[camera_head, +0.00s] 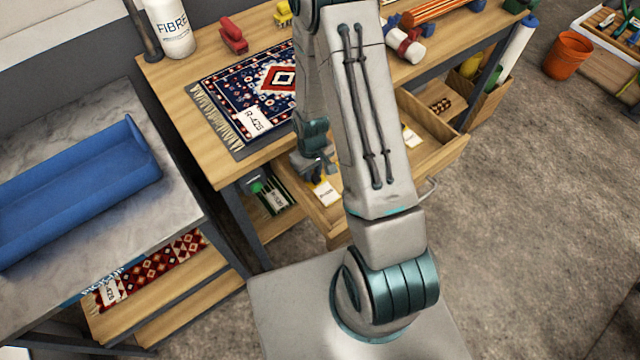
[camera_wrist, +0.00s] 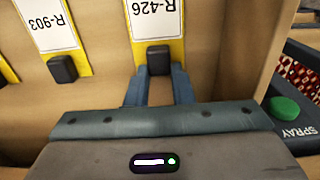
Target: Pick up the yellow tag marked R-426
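In the head view my gripper (camera_head: 318,172) is low over the open drawer (camera_head: 330,215), partly hidden by my arm. A yellow tag (camera_head: 325,192) shows just below it, its print too small to read surely.
The drawer's wooden side wall (camera_wrist: 245,55) rises close to my gripper's right. Beyond it is a container marked SPRAY with a green cap (camera_wrist: 283,108). A patterned rug (camera_head: 250,90) with an R-426 label lies on the table above. A blue tray (camera_head: 80,185) is at left.

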